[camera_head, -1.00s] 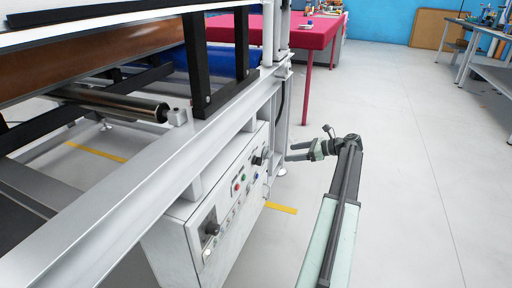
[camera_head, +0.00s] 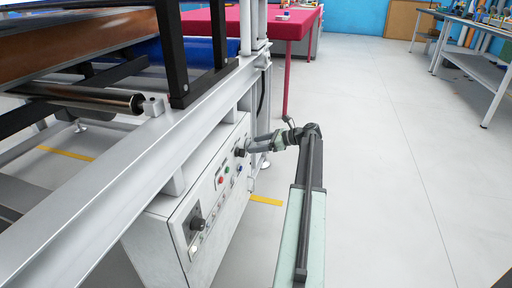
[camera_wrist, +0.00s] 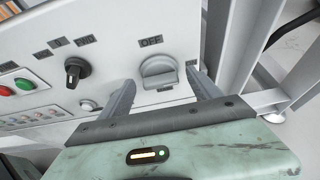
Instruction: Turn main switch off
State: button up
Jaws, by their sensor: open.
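A large grey rotary switch (camera_wrist: 158,72) sits on the light control panel in the wrist view. A label reading OFF is above it, and a smaller label on its right is hard to read. My gripper (camera_wrist: 163,92) is open, with one finger on each side of the switch's lower part. I cannot tell whether the fingers touch it. In the head view my gripper (camera_head: 250,146) is at the far end of the panel front, where it covers part of the switch area.
The control box (camera_head: 190,215) also carries a smaller black knob (camera_wrist: 75,72), a red button (camera_wrist: 25,84) and a green button. A silver machine frame (camera_head: 110,180) runs above the box. A grey post is close right of the switch. Open floor (camera_head: 380,180) lies to the right.

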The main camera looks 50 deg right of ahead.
jog(key=c, duration=1.2)
jog(key=shift+a, duration=0.25)
jog(key=shift+c, duration=0.9)
jog(key=shift+s+d, duration=0.1)
jog(key=shift+d, duration=0.05)
jog(key=n+t+h+b, duration=0.1)
jog(key=n, duration=0.1)
jog(key=n+t+h+b, duration=0.1)
jog(key=n+b, duration=0.1)
jog(key=n, duration=0.1)
jog(key=s+a+f+n+t+h+b, duration=0.1)
jog(key=n+b, duration=0.1)
jog(key=n, duration=0.1)
jog(key=shift+h, duration=0.4)
jog(key=shift+n+t, duration=0.3)
